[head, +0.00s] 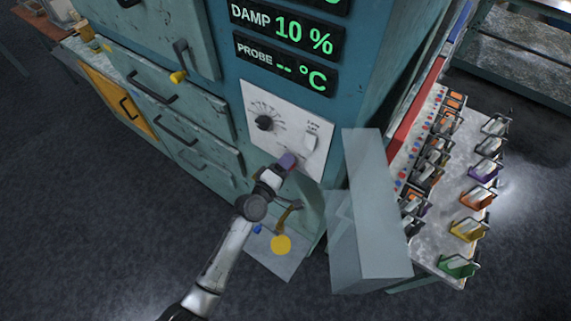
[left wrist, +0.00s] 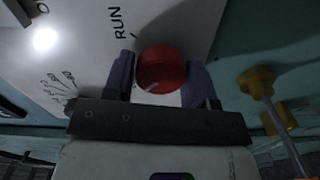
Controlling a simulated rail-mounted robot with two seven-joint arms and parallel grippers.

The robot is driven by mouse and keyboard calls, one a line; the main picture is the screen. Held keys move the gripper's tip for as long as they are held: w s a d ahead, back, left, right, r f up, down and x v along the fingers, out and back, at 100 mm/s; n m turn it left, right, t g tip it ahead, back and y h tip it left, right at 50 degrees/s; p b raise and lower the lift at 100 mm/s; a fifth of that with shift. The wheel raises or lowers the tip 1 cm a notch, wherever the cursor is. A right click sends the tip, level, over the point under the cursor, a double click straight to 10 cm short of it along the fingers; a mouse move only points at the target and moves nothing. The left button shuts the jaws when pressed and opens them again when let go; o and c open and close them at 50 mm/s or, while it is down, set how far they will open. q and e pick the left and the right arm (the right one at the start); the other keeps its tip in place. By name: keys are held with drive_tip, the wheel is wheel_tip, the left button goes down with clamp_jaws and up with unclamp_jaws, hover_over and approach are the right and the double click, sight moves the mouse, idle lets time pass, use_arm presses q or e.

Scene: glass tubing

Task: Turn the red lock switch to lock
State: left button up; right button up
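The red lock switch (left wrist: 162,68) is a round red knob on a white panel, seen in the left wrist view. A pale mark shows near its lower left edge, and the word RUN is printed to its upper left. My left gripper (left wrist: 161,78) has a purple finger on each side of the knob, and the knob fills the gap between them. In the head view my left gripper (head: 286,162) is at the lower part of the white panel (head: 262,92) and hides the knob. My right gripper is not in view.
A black dial (head: 264,122) and a white rocker (head: 311,141) are on the same panel. A pale grey block (head: 372,205) stands close to the right of the panel. A yellow knob (left wrist: 257,81) sticks out beside the gripper. A table (head: 437,225) with several coloured racks is at right.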

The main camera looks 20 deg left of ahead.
use_arm(q)
drive_tip(key=o, duration=0.4)
drive_tip(key=shift+s, duration=0.15)
drive_tip(key=b+v, duration=0.1)
drive_tip(key=v, duration=1.2)
drive_tip(key=shift+s, duration=0.3)
